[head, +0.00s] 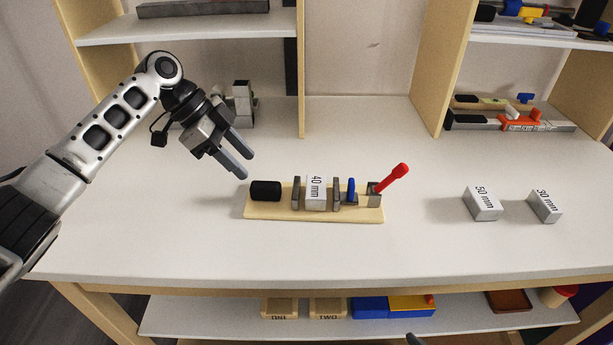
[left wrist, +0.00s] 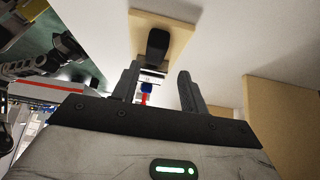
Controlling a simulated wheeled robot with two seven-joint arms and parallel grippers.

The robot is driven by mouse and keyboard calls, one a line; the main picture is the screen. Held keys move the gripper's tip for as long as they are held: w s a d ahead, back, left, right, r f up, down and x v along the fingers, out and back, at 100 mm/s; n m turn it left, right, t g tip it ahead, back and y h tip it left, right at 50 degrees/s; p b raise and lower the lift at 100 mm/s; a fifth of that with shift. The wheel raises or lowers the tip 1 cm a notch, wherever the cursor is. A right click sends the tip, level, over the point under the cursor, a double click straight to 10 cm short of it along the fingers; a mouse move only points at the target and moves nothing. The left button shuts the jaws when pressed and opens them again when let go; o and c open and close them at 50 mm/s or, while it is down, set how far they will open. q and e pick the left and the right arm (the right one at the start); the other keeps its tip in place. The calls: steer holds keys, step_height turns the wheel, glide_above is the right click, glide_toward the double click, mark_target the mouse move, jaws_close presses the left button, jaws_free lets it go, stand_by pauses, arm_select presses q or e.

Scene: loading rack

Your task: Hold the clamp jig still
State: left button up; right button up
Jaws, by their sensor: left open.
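The clamp jig (head: 283,213) lies on the white table in the head view, a light wooden base with a black cylindrical grip at its left end. A 40 mm block (head: 316,193) sits between its two grey jaws. A blue part and a lever with a red handle (head: 393,178) are at its right. My left gripper (head: 242,166) is open and empty, above and to the upper left of the black grip (head: 265,191), apart from it. In the left wrist view the jig's base (left wrist: 178,33) and black grip (left wrist: 158,42) show beyond the open fingers (left wrist: 158,90).
A 50 mm block (head: 482,204) and a 30 mm block (head: 545,207) stand on the table to the right. Tools lie on a low rack (head: 510,122) at the back right. Shelf uprights rise behind. The table front is clear.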

mark_target(265, 184)
arm_select(q)
steer(key=shift+s+d+f+b, duration=0.5)
steer(key=shift+f+b, duration=0.1)
steer(key=shift+b, duration=0.15)
steer(key=b+x, duration=0.2)
steer(key=shift+d+f, duration=0.1)
steer(key=shift+f, duration=0.2)
steer(key=shift+b+x, duration=0.9)
steer(key=shift+x, duration=0.2)
steer(key=shift+d+f+b, duration=0.45)
arm_select(e)
steer(key=shift+s+a+f+m+y, duration=0.15)
steer(key=shift+a+f, duration=0.15)
steer(key=shift+f, duration=0.3)
steer(key=shift+s+a+f+m+y, duration=0.15)
steer(key=shift+a+f, duration=0.15)
steer(key=shift+f, duration=0.25)
steer(key=shift+r, duration=0.1)
